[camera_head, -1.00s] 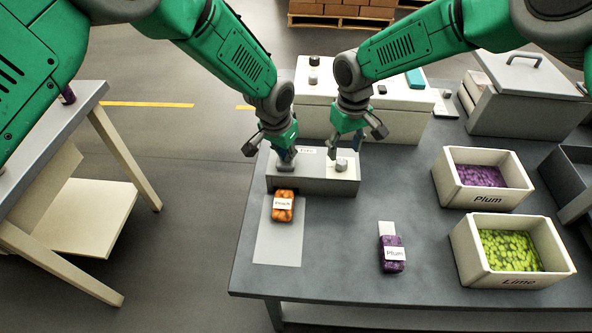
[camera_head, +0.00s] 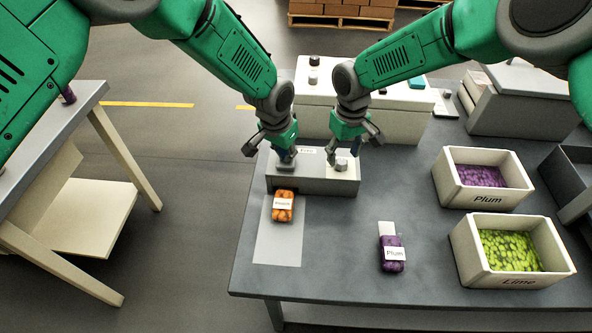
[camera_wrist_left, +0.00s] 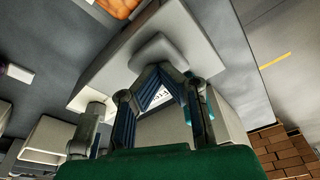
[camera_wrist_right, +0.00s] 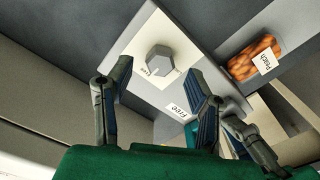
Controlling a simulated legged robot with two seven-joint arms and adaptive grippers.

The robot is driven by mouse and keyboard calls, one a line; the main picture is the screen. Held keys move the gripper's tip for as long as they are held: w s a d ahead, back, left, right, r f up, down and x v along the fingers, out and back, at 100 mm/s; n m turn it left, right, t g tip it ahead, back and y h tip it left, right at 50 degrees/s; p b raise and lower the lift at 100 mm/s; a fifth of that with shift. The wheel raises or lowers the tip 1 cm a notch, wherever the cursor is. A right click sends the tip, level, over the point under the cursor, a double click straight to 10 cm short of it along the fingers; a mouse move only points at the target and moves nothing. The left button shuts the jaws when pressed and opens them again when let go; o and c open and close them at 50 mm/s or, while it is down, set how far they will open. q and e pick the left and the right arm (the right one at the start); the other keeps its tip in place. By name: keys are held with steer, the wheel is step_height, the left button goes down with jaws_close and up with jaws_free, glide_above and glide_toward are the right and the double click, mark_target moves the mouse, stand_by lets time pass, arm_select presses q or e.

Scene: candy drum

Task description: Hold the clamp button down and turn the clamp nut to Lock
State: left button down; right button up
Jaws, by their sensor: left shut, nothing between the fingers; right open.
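The clamp is a grey box (camera_head: 312,186) on the table with a white plate on its right. My left gripper (camera_head: 285,153) is shut and empty at the box's left end. In the left wrist view its fingertips (camera_wrist_left: 158,68) meet at the grey clamp button (camera_wrist_left: 160,48) and seem to touch it; how far it is pressed I cannot tell. The hexagonal clamp nut (camera_wrist_right: 160,60) stands on the plate, near a "Free" label (camera_wrist_right: 178,112) and a smaller, hard-to-read label. My right gripper (camera_head: 343,153) is open above the nut, its fingers on either side, apparently apart from it.
An orange Peach pack (camera_head: 283,206) lies in front of the box on a pale sheet (camera_head: 278,246). A purple Plum pack (camera_head: 392,262) lies nearer the front edge. Plum (camera_head: 460,197) and Lime (camera_head: 484,277) bins stand right. A white unit (camera_head: 397,122) is behind the grippers.

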mark_target(342, 161)
steer(key=shift+f, duration=1.7)
steer(key=shift+r, duration=0.25)
stand_by(0.3)
steer(key=c, duration=0.9)
steer(key=shift+n, duration=1.7)
steer(key=n, duration=0.3)
steer(key=shift+n, duration=0.3)
